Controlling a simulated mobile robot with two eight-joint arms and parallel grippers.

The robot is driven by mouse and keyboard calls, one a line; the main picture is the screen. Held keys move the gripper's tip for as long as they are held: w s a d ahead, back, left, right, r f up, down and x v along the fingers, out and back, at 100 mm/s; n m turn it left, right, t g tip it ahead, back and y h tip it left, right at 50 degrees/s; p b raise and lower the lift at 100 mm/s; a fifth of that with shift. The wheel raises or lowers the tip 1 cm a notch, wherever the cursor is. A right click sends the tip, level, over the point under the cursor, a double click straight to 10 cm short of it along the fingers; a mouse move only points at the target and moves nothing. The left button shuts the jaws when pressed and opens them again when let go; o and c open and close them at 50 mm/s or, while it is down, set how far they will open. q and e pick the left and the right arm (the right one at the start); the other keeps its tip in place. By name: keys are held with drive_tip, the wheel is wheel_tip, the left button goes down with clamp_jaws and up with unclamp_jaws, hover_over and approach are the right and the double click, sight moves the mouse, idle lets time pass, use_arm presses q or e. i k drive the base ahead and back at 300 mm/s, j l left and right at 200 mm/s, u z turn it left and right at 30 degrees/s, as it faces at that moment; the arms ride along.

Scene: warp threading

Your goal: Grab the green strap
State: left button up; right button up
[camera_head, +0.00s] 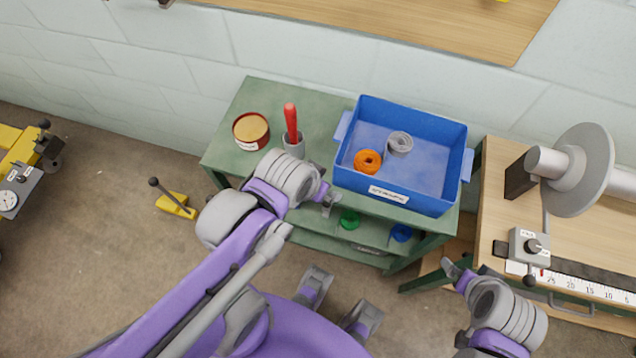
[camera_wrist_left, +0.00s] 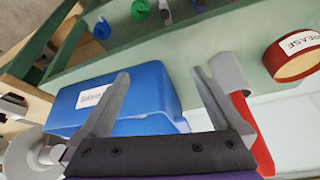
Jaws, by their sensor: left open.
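The green strap (camera_head: 349,219) is a small green roll on the lower shelf of the green cart, below the blue bin's front edge. It also shows at the top edge of the left wrist view (camera_wrist_left: 139,10), partly cut off. My left gripper (camera_head: 328,199) is over the cart's front edge, left of the blue bin and close above the strap in the picture. In the left wrist view, its fingers (camera_wrist_left: 160,76) are spread and empty. My right gripper (camera_head: 458,271) is at the lower right, in front of the wooden table and away from the strap; its opening is unclear.
A blue strap (camera_head: 401,232) lies right of the green one on the shelf. The blue bin (camera_head: 451,190) on the cart top holds orange and grey rolls. A red-handled tool (camera_head: 291,122) and a round tin (camera_head: 251,146) stand left of it. The cart's top overhangs the shelf.

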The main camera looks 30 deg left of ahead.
sight(351, 215)
drive_tip(key=k+j, duration=0.55)
drive_tip(key=k+z, duration=0.2)
drive_tip(key=z, duration=0.9)
